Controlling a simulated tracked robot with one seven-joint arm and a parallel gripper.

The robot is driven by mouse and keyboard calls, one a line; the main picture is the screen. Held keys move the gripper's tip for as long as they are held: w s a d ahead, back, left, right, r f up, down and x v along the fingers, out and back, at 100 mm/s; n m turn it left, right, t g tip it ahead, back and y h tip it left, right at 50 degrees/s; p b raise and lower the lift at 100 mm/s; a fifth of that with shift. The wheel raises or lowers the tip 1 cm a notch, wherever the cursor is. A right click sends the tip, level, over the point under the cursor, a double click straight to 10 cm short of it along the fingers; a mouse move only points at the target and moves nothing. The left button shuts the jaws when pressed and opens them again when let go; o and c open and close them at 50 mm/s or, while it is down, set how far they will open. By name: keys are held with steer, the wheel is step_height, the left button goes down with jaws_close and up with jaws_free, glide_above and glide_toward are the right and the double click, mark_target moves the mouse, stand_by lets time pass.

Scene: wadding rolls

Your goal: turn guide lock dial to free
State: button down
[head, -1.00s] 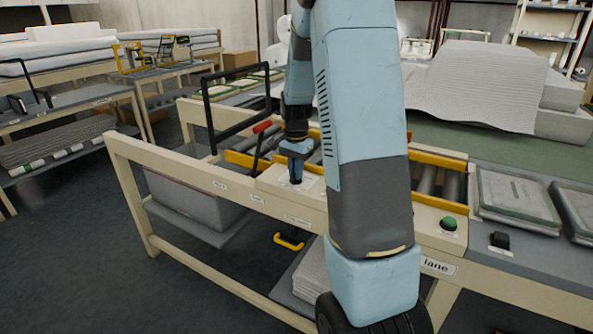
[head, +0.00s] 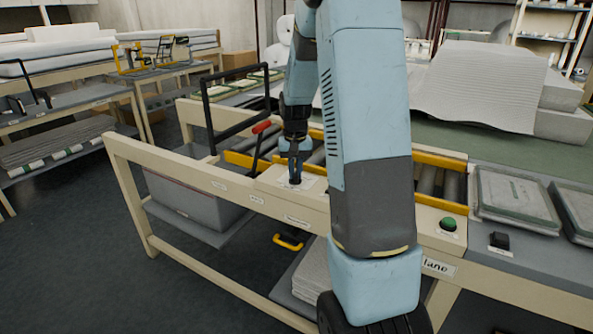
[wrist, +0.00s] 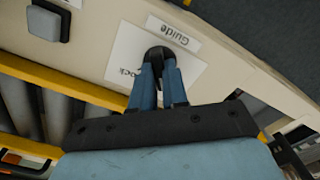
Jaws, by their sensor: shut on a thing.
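The guide lock dial (wrist: 160,52) is a small dark round knob on the cream panel, with a "Guide" label (wrist: 173,32) beside it and a partly covered white "lock" plate (wrist: 124,62) around it. My gripper (wrist: 160,68) is shut on the dial, its two blue fingers on either side of it. The fingers hide part of the dial and the plate's lettering, so I cannot read the dial's setting. In the head view my gripper (head: 295,180) points down onto the panel of the roller bench (head: 262,190).
A red-handled lever (head: 261,128) and a black frame (head: 208,115) stand left of my gripper. Yellow rails and rollers (head: 452,184) lie behind the panel. A green button (head: 448,224) and a black switch (head: 500,240) are at the right. A grey square button (wrist: 48,22) shows in the wrist view.

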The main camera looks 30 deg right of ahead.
mark_target(295, 173)
steer(key=shift+w+a+n, duration=0.1)
steer(key=shift+w+n, duration=0.05)
steer(key=shift+n, duration=0.15)
steer(key=c, duration=1.1)
jaws_free()
steer(key=shift+c, duration=0.2)
step_height(295, 173, up, 14)
steer(key=shift+f, duration=0.2)
steer(key=shift+r, duration=0.1)
